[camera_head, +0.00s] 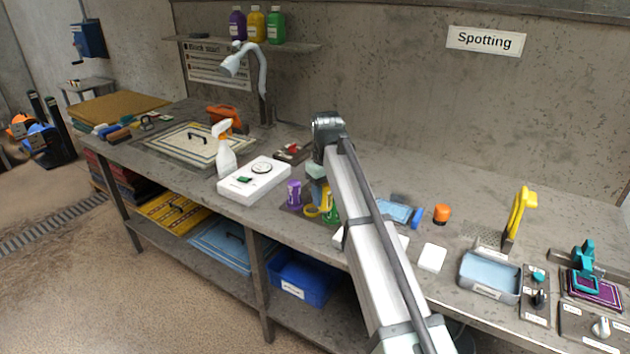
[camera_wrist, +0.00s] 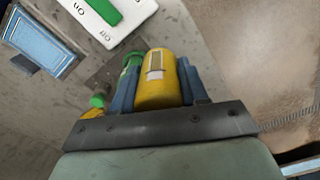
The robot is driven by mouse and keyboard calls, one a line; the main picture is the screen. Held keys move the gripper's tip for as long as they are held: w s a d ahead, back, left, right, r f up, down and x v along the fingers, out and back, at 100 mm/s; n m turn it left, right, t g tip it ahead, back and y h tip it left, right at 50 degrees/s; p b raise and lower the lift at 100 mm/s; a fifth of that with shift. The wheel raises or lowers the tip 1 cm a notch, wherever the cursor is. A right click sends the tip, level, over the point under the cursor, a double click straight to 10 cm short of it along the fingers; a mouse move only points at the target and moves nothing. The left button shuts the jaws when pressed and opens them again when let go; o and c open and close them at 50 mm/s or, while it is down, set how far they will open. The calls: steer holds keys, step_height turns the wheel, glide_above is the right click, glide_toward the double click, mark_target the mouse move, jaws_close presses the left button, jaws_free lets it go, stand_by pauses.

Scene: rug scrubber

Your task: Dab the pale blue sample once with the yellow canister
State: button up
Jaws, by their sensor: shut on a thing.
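The yellow canister (camera_wrist: 156,82) stands between the two blue fingers of my gripper (camera_wrist: 160,88) in the wrist view. The gripper is shut on it. In the head view the canister (camera_head: 325,200) is partly hidden by the gripper and arm, near the bench's front edge. I cannot tell whether its base is off the bench. The pale blue sample (camera_head: 396,212) lies flat on the bench to the right of my arm, partly hidden by it. It also shows, framed, at the upper left of the wrist view (camera_wrist: 40,42), apart from the canister.
A green canister (camera_head: 332,213) stands close beside the yellow one, and a purple canister (camera_head: 293,193) is to its left. A white box with a green switch (camera_wrist: 118,14) lies near the bench edge. An orange-topped item (camera_head: 441,214) stands right of the sample.

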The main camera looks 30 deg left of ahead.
steer(key=w+d+r+m, duration=0.15)
steer(key=d+m, duration=0.35)
steer(key=d, duration=2.3)
steer(key=w+d+r+m, duration=0.1)
steer(key=w+d+m, duration=0.25)
steer(key=d, duration=2.45)
steer(key=w+a+f+n, duration=0.2)
steer(key=w+a, duration=0.1)
steer(key=a, duration=1.4)
steer(key=w+a+f+n, duration=0.1)
steer(key=w+a+n, duration=0.15)
steer(key=a, duration=1.35)
steer(key=w+a+n, duration=0.9)
steer(key=shift+w+a+f, duration=0.2)
steer(key=shift+w+f, duration=0.05)
steer(key=shift+f, duration=0.1)
steer(key=shift+f, duration=2.75)
steer(key=shift+f, duration=0.55)
